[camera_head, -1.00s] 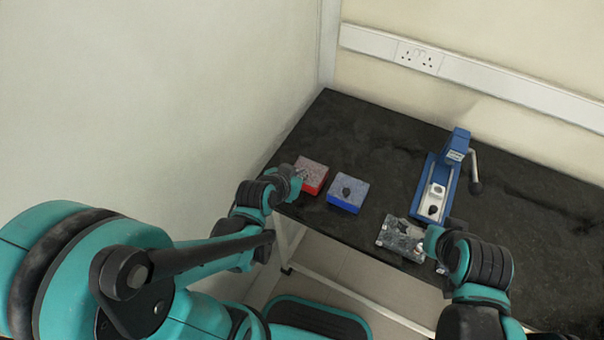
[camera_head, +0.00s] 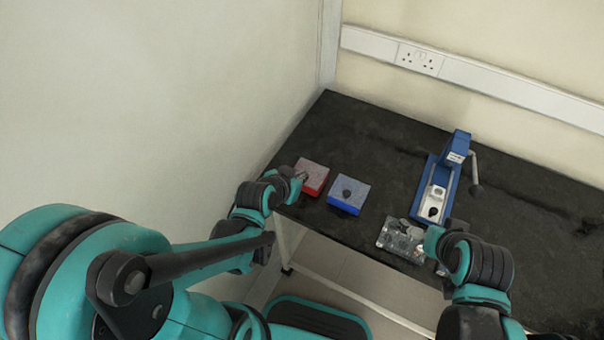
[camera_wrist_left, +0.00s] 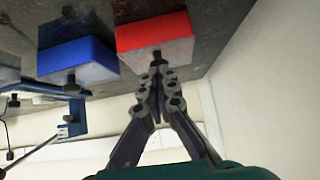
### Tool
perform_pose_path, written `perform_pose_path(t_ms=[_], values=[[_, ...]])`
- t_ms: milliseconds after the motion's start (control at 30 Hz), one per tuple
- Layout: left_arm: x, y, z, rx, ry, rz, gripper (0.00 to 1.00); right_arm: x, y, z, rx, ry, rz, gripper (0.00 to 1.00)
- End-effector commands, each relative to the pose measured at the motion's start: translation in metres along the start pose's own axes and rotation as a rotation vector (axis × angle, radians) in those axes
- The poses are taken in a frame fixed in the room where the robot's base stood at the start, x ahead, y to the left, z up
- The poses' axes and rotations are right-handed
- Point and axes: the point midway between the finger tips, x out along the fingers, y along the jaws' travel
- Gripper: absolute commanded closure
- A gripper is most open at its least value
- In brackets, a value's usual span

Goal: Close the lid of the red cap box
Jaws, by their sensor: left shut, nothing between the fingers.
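The red cap box (camera_head: 308,185) stands near the left edge of the dark table. Its speckled grey lid (camera_head: 314,172) looks flat on top of it. In the left wrist view the red box (camera_wrist_left: 150,32) is at the top centre, with a dark knob on its pale lid face (camera_wrist_left: 178,52). My left gripper (camera_head: 301,176) is at the lid's left side; its fingers (camera_wrist_left: 157,72) are shut and empty, their tips close to the knob. Whether they touch is unclear. My right gripper (camera_head: 425,247) is low at the right, its fingers too small to read.
A blue box (camera_head: 343,205) with a grey lid and dark knob stands just right of the red box. A clear tray (camera_head: 395,240) with small parts lies by my right gripper. A blue press (camera_head: 448,180) stands behind it. A wall borders the table's left side.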

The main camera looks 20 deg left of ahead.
Motion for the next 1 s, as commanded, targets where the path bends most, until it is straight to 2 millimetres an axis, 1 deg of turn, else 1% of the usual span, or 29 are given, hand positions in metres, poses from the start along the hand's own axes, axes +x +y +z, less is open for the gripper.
perform_pose_path(t_ms=[33, 233, 367, 1000], values=[[-0.003, 0.002, 0.009, 0.004, -0.029, 0.005, 1.00, -0.001, 0.000, -0.001, 0.000, 0.000, 0.000, 0.00], [-0.005, 0.002, 0.006, 0.003, -0.026, 0.006, 1.00, -0.002, 0.000, -0.002, 0.000, 0.000, 0.000, 0.00], [-0.013, 0.002, 0.005, 0.002, -0.025, 0.006, 1.00, -0.003, 0.000, -0.002, 0.000, 0.000, 0.000, 0.00], [-0.079, 0.002, 0.007, 0.001, -0.026, 0.005, 1.00, -0.003, 0.000, -0.002, 0.000, 0.000, 0.000, 0.00]])
